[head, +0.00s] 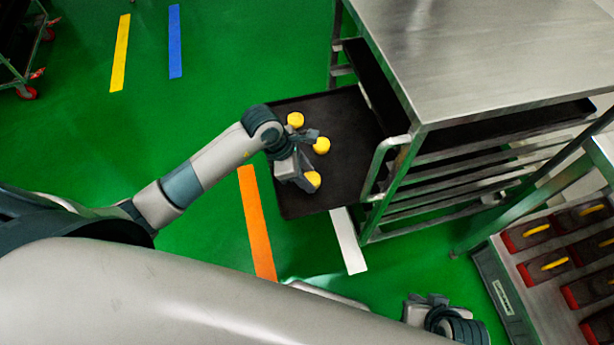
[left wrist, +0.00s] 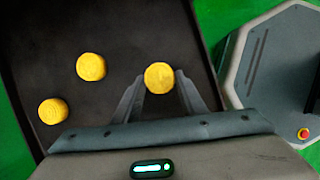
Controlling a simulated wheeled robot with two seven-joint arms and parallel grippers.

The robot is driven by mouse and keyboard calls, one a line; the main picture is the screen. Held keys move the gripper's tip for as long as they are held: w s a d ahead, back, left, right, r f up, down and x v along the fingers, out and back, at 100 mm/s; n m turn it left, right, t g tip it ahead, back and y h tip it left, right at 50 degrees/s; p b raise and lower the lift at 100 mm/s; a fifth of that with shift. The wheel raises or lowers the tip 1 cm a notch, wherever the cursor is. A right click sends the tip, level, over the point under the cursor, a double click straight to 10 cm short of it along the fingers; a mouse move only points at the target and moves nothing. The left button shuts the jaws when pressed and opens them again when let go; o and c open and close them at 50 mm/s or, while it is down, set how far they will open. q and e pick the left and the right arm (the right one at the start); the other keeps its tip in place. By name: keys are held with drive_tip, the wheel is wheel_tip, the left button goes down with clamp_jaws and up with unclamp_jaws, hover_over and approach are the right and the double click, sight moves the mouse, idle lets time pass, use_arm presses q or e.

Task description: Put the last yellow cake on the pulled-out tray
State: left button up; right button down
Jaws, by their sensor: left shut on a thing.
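The pulled-out dark tray (head: 345,110) sticks out to the left from the metal rack. Two yellow cakes lie on it, one near its upper left edge (head: 295,119) and one nearer the middle (head: 321,145). A third yellow cake (head: 313,179) is between the fingers of my left gripper (head: 309,175), over the lower left part of the tray. In the left wrist view this held cake (left wrist: 159,77) sits between the fingertips; I cannot tell whether it touches the tray. My right gripper (head: 428,304) is at the bottom, its fingers unclear.
The rack (head: 480,45) has a flat metal top and a handle-like rail (head: 380,160) by the tray. A cart (head: 25,70) is at upper left. Green floor with coloured stripes is clear left of the tray.

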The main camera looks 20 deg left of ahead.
use_arm(q)
drive_tip(key=shift+f, duration=0.55)
drive_tip(key=shift+f, duration=0.15)
drive_tip(key=o, duration=1)
drive_tip(key=shift+o, duration=0.2)
drive_tip(key=v, duration=1.2)
drive_tip(key=shift+p, duration=0.45)
